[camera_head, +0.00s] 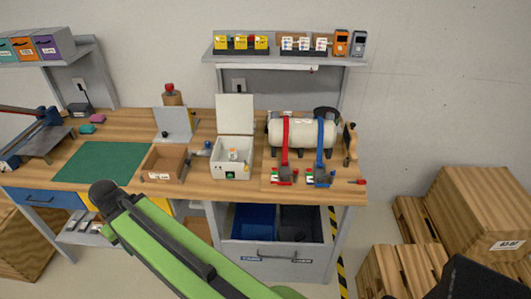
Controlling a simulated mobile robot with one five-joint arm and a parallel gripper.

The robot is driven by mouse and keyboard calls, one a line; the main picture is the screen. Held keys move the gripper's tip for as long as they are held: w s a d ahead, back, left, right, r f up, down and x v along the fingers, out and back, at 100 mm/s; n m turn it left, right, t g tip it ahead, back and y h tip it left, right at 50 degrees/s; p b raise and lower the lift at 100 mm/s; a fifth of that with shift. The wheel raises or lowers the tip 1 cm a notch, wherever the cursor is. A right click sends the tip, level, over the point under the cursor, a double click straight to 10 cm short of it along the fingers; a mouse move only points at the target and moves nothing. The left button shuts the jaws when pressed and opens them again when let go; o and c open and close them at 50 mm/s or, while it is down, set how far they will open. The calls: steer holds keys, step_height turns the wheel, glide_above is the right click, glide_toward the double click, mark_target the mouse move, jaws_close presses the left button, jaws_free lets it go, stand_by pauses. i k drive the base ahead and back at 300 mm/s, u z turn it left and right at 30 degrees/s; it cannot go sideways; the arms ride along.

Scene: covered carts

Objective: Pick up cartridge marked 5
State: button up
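No number 5 is readable on any cartridge at this size. Several small yellow blocks (241,42) stand in a dark holder on the upper shelf. Beside them, several white blocks with coloured marks (304,44) stand in another holder. A white box with an open lid (233,157) on the bench holds a small white and orange item (233,155), whose marking I cannot read. My green arm reaches up from the bottom edge in front of the bench. Dark parts in the lower right corner may be my gripper, but its fingers cannot be made out clearly.
The wooden bench (215,189) carries a green mat (100,162), a wooden tray (163,165) and a white tank with red and blue straps (302,133). Orange and grey devices (341,43) stand on the upper shelf (285,60). Wooden crates (476,215) fill the right floor.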

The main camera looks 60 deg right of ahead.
mark_target(233, 151)
steer(key=i, duration=1)
steer(key=z, duration=0.1)
